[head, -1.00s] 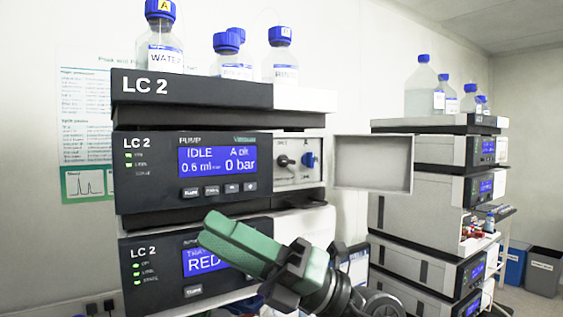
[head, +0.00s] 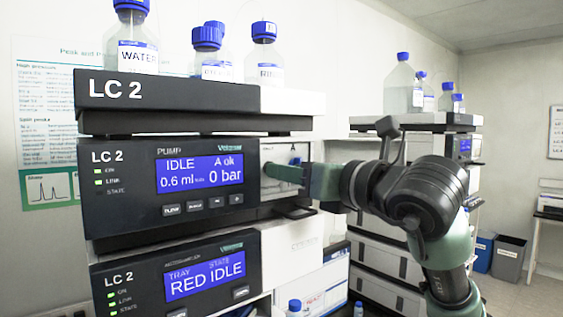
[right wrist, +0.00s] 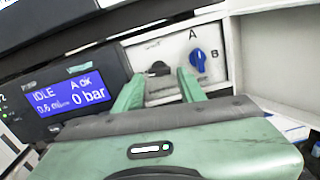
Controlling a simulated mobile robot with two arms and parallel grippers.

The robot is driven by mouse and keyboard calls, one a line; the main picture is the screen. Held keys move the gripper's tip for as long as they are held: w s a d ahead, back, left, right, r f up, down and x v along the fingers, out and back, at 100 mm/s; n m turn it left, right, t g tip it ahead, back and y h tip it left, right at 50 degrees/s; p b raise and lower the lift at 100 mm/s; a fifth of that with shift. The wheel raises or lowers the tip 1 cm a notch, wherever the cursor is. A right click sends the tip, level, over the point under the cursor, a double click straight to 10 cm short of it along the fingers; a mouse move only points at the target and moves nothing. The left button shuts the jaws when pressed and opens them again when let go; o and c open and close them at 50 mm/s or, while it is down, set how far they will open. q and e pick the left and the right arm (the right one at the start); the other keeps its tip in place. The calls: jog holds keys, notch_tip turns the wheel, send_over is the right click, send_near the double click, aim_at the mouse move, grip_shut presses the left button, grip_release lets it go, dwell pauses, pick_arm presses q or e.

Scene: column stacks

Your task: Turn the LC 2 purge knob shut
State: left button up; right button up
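The LC 2 pump module (head: 130,190) shows "IDLE", "A ok" and "0 bar" on its blue screen. In the right wrist view a black knob (right wrist: 158,68) sits on its white valve panel (right wrist: 167,47); its small label is too blurred to read. A blue knob (right wrist: 198,61) is to its right, between the letters A and B. My right gripper (right wrist: 160,77) is open, its green fingers on either side of the black knob; whether they touch it I cannot tell. My left gripper is out of view.
A light panel (right wrist: 275,45) stands close to the right of the valve panel. Capped bottles, including one marked WATER (head: 131,50), stand on top of the stack. The LC 2 lower module (head: 180,275) is below the pump. A second stack (head: 400,122) stands behind my right arm.

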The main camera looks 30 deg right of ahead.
jog(key=shift+w+a+p, duration=0.1)
jog(key=shift+w+p, duration=0.3)
jog(key=shift+w, duration=0.95)
grip_shut()
